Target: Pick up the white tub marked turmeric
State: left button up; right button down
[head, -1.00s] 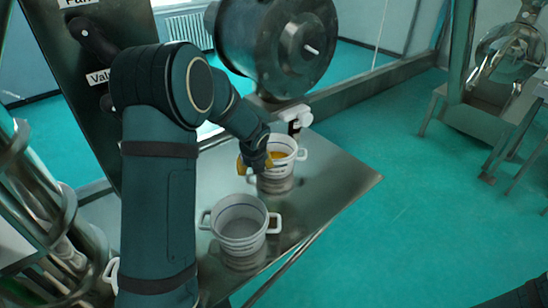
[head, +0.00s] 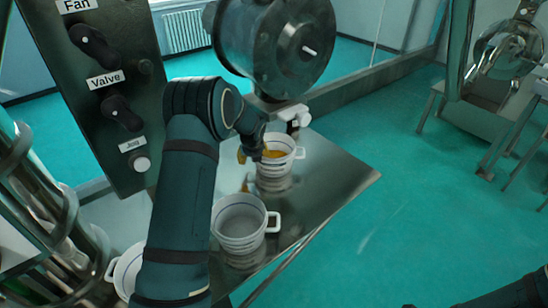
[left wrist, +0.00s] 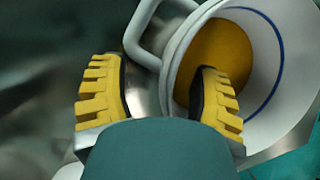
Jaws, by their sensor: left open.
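The white tub with yellow-orange powder (head: 281,166) stands upright at the far part of the metal table; I cannot read a turmeric mark on it. My left gripper (head: 254,156) is open at its left rim, with the arm covering part of the view. In the left wrist view, the tub (left wrist: 295,75) is at the right, with its handle at the top. The yellow-padded fingers of the left gripper (left wrist: 160,88) are apart. The right finger overlaps the tub's mouth and the left finger is outside it. My right gripper is out of view.
A similar white tub (head: 239,226) with a greyish inside stands nearer on the metal table (head: 335,180). Another white tub (head: 122,272) is partly hidden by my left arm. A steel drum (head: 275,45) and white spout overhang behind. A switch panel (head: 135,75) stands left.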

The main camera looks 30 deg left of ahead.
pick_arm(q)
jog(key=shift+f, duration=0.1)
grip_shut()
dwell(0.8)
